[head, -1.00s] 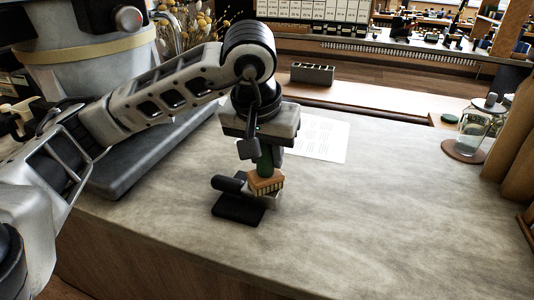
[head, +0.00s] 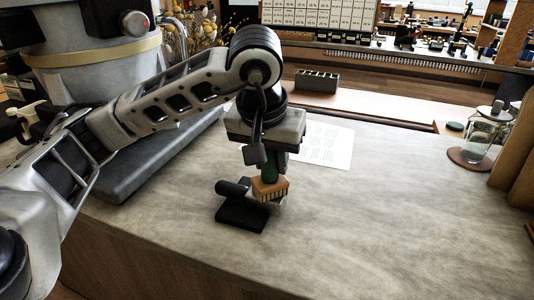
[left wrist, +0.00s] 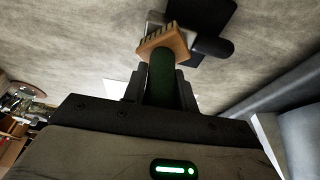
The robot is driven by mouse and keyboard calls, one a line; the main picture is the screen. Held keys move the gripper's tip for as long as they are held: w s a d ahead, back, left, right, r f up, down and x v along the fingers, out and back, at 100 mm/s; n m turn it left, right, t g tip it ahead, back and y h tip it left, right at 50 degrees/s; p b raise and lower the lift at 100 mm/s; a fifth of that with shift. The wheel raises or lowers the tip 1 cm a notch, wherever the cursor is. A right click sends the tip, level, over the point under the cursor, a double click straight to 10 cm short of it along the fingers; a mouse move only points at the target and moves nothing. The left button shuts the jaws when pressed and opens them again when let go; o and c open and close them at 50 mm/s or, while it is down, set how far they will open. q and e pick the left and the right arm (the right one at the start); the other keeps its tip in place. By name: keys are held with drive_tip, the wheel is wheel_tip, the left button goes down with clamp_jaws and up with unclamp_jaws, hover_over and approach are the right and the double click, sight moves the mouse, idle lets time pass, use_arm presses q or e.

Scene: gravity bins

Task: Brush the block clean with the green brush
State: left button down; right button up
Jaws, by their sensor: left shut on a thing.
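The brush has a green handle (head: 270,172) and a tan wooden head (head: 269,187) with pale bristles facing down. My left gripper (head: 267,158) is shut on the handle and holds the brush roughly upright, head down. In the left wrist view the handle (left wrist: 162,80) runs from between the fingers to the tan head (left wrist: 165,43). The block appears to be the grey piece (head: 279,203) under the brush head, partly hidden by it; it also shows in the left wrist view (left wrist: 152,27). I cannot tell whether the bristles touch it. My right gripper is out of view.
A black piece with a flat base (head: 242,218) and a dark cylinder (head: 232,187) stands beside the block. A white sheet (head: 330,147) lies behind the gripper. A glass jar (head: 478,138) stands at the right. The counter's front right is clear.

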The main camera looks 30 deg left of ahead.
use_arm(q)
drive_tip(key=shift+s+d+f, duration=0.15)
drive_tip(key=shift+d+f, duration=0.05)
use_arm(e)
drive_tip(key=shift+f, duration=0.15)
